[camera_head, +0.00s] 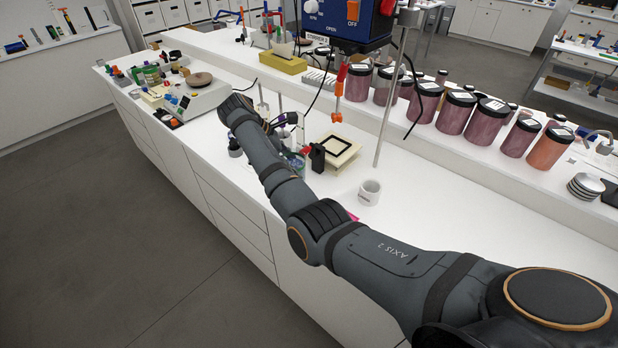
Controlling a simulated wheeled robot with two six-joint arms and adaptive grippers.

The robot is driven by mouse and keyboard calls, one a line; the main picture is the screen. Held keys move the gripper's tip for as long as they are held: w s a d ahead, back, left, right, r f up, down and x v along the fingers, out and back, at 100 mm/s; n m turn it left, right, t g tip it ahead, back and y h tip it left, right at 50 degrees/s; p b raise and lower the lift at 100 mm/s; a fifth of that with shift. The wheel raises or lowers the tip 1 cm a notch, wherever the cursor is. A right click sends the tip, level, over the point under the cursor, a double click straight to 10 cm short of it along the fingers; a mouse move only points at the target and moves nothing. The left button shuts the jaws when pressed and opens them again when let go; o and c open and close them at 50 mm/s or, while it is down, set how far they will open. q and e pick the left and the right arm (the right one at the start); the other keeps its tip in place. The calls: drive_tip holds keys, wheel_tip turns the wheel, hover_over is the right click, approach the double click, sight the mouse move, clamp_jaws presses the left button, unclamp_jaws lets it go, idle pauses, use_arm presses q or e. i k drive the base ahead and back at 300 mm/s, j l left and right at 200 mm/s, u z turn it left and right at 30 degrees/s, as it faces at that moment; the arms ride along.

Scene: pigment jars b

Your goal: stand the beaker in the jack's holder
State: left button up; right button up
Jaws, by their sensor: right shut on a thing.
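The jack (346,160) stands on the white bench, a low cream block. A black upright part (317,157) shows at the jack's left front. My right arm reaches in from the lower right. My right gripper (291,134) is just left of the jack, small and partly hidden by my own arm. It is shut on what looks like the clear beaker (297,161), mostly hidden; its tilt and height above the bench are unclear. My left gripper is out of view.
A white cup (370,192) stands in front of the jack. Jars of pigment (457,112) line the raised back shelf. A scale (195,97) and small items crowd the far left.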

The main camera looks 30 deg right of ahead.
sight(334, 147)
drive_tip(key=j, duration=0.15)
drive_tip(key=i+j+z, duration=0.15)
drive_tip(key=z, duration=0.2)
drive_tip(key=i+j+z, duration=0.15)
drive_tip(key=j+z, duration=0.25)
drive_tip(key=l+z, duration=0.1)
drive_tip(key=z, duration=0.35)
